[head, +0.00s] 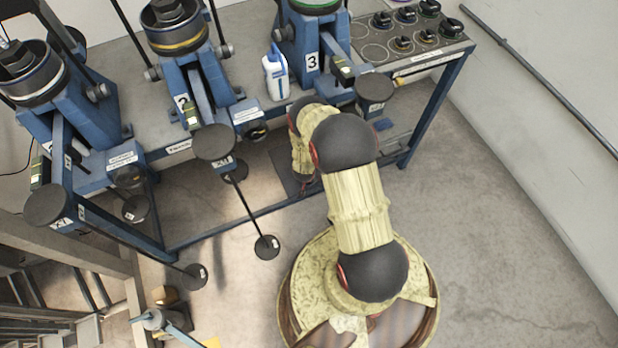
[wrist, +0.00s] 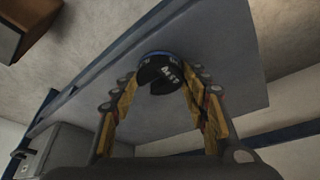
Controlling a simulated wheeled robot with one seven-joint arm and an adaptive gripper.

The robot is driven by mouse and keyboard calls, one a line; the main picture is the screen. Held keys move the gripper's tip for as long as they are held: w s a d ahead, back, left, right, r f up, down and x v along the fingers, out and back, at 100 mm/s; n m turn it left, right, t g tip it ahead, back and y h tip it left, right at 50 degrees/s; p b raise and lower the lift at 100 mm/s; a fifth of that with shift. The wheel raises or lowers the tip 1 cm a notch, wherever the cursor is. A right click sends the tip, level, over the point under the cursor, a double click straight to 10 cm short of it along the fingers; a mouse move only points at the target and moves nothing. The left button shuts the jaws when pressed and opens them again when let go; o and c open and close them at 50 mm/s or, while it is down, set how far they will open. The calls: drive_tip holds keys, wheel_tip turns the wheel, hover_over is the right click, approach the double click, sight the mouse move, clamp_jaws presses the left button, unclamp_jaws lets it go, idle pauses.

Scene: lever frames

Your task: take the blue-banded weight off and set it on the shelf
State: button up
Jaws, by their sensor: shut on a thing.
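In the wrist view the blue-banded weight (wrist: 157,70) is a dark slotted disc with a blue rim and white lettering. My gripper (wrist: 163,82) is shut on it, with a yellow-and-dark finger on each side. In the head view my arm reaches toward the bench below lever frame 3 (head: 312,62); my gripper and the weight are hidden there. A grey flat panel (wrist: 225,50) lies behind the weight in the wrist view; I cannot tell whether it is the shelf. A low surface (head: 290,165) shows under the bench, beside my arm.
Lever frame 2 (head: 182,100) stands left of frame 3, with another blue frame (head: 75,130) at far left. Hanging rods with dark discs (head: 267,247) reach out in front of the bench. A white bottle (head: 275,75) and a weight rack (head: 372,52) are on the bench. Floor at right is clear.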

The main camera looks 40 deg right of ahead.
drive_tip(key=shift+w, duration=0.1)
drive_tip(key=o, duration=1.6)
drive_tip(key=shift+o, duration=0.4)
drive_tip(key=shift+f, duration=0.1)
drive_tip(key=v, duration=1.2)
